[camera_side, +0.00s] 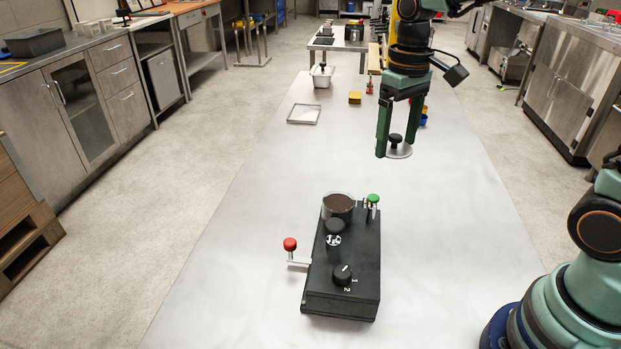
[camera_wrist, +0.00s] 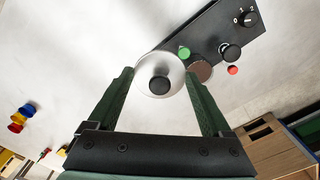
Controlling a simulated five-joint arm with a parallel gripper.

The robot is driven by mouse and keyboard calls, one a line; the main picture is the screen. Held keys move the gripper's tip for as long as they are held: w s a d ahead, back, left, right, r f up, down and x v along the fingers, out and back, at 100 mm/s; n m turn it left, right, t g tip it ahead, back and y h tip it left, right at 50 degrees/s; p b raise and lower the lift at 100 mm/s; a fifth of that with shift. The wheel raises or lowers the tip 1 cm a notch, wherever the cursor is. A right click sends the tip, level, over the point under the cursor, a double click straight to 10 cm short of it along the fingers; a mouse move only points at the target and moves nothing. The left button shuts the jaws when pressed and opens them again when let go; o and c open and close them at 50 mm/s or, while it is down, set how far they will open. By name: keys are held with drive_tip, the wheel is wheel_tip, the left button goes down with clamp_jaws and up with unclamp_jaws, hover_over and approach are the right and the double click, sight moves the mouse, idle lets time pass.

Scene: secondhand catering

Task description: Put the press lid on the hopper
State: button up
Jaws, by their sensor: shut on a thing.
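The press lid (camera_side: 401,153) is a pale metal disc with a black knob. My gripper (camera_side: 396,147) is shut on it, green fingers on either side, and holds it above the table. In the wrist view the lid (camera_wrist: 150,65) sits between the fingertips (camera_wrist: 159,74). The hopper (camera_side: 338,212) is a round, open cup with brown contents on the far end of a black machine (camera_side: 328,290). It is nearer the side camera than the lid, and lower left of it. In the wrist view the hopper (camera_wrist: 202,70) shows just right of the lid, partly hidden by a finger.
The machine carries a green-knobbed lever (camera_side: 373,200), a red-knobbed lever (camera_side: 290,245), a black knob (camera_side: 335,227) and a dial (camera_side: 343,275). A square frame (camera_side: 304,113), a small container (camera_side: 322,76) and a yellow block (camera_side: 355,97) lie farther back. Much of the metal table is clear.

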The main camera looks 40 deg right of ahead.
sight(406, 154)
drive_tip(key=s+f, duration=0.2)
drive_tip(key=f, duration=0.1)
drive_tip(key=shift+s, duration=0.3)
drive_tip(key=shift+d+f, duration=0.1)
drive_tip(key=shift+f, duration=0.1)
drive_tip(key=w+d+r, duration=0.2)
drive_tip(key=w+d, duration=1.3)
drive_tip(key=w, duration=0.1)
wheel_tip(406, 154, down, 20)
drive_tip(key=shift+f, duration=0.15)
drive_tip(key=o, duration=1.2)
drive_tip(key=shift+c, duration=0.2)
